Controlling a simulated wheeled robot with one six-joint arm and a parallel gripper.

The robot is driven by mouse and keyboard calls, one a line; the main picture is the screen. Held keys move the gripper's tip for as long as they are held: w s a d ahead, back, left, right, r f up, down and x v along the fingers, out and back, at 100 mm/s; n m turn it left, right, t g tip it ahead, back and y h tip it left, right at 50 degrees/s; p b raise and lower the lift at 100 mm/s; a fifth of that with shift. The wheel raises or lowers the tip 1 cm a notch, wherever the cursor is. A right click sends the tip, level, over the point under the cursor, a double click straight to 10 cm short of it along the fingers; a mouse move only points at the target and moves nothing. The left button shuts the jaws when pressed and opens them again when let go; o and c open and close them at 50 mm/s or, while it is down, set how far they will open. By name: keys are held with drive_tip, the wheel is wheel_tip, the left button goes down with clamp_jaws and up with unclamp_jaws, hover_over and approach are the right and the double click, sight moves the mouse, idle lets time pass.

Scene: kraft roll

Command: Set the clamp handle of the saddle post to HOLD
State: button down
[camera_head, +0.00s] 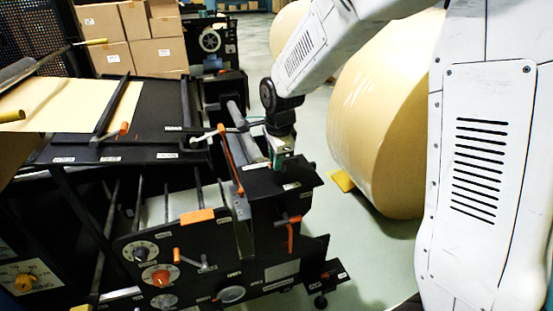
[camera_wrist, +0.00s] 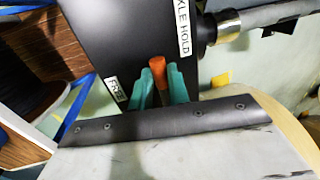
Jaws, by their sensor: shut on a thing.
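The saddle post (camera_head: 285,186) is a black block at the middle of the head view, with my gripper (camera_head: 281,158) down at its top. In the wrist view, the teal fingers of my gripper (camera_wrist: 160,88) are shut on the orange clamp handle (camera_wrist: 157,66), one on each side. A FREE label (camera_wrist: 117,89) lies left of the handle and an AXLE HOLD label (camera_wrist: 183,27) lies to its upper right. The handle's visible end lies between the two labels. Its lower part is hidden by the fingers and the dark bar in front.
A large kraft roll (camera_head: 385,115) stands on the floor to the right of the post. A metal axle end (camera_wrist: 225,25) shows right of the labels. A front panel with dials (camera_head: 155,275) and other orange handles (camera_head: 197,216) is left of the post. Boxes (camera_head: 130,38) stand behind.

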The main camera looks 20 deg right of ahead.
drive_tip(key=shift+r, duration=0.1)
idle(0.4)
drive_tip(key=c, duration=1.3)
unclamp_jaws()
drive_tip(key=shift+c, duration=0.2)
wheel_tip(320, 180, up, 8)
drive_tip(key=s, duration=0.1)
drive_tip(key=shift+s+f, duration=0.2)
